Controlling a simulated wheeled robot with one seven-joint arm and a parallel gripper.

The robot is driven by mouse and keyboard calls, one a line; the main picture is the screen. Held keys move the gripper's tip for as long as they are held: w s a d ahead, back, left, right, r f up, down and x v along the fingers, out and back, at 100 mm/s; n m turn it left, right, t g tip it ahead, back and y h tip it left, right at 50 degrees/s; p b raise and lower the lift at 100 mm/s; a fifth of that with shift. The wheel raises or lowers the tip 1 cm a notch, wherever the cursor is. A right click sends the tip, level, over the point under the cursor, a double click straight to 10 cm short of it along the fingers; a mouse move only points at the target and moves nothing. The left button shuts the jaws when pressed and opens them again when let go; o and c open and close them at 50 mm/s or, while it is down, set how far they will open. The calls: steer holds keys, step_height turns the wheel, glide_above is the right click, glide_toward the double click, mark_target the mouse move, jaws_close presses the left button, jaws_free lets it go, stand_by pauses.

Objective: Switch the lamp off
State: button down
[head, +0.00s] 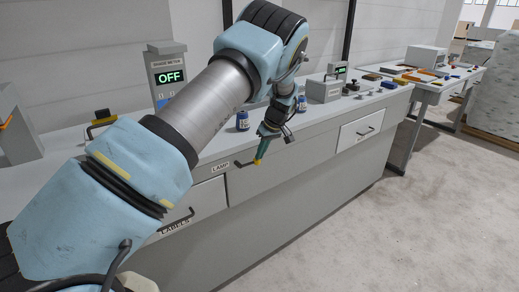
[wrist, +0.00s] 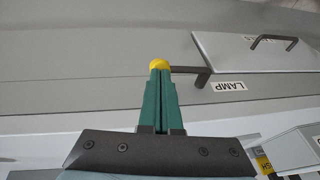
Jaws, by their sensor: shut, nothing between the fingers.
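The lamp switch is a dark lever (wrist: 190,70) on the grey bench front, beside a white LAMP label (wrist: 228,86). In the head view the lever (head: 243,164) sticks out sideways, close to level, just right of its label (head: 220,167). My gripper (head: 259,158) is shut and empty, pointing down at the lever's free end. In the wrist view its green fingers (wrist: 160,72) are pressed together. A yellow tip (wrist: 159,64) shows at their ends, in line with the lever; I cannot tell whether they touch. No lamp is recognisable.
A LABELS drawer (head: 195,205) lies left of the lever, and another drawer (head: 361,128) right of it. A meter reading OFF (head: 170,76), blue jars (head: 242,121) and a grey box (head: 322,90) stand on the bench. The floor in front (head: 400,220) is clear.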

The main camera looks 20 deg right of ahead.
steer(key=f+b, duration=0.1)
steer(key=b, duration=0.1)
steer(key=f+b, duration=0.2)
steer(key=shift+d+f, duration=0.15)
steer(key=shift+d, duration=0.25)
steer(key=shift+a+f, duration=0.1)
steer(key=shift+f, duration=0.1)
steer(key=shift+r, duration=0.1)
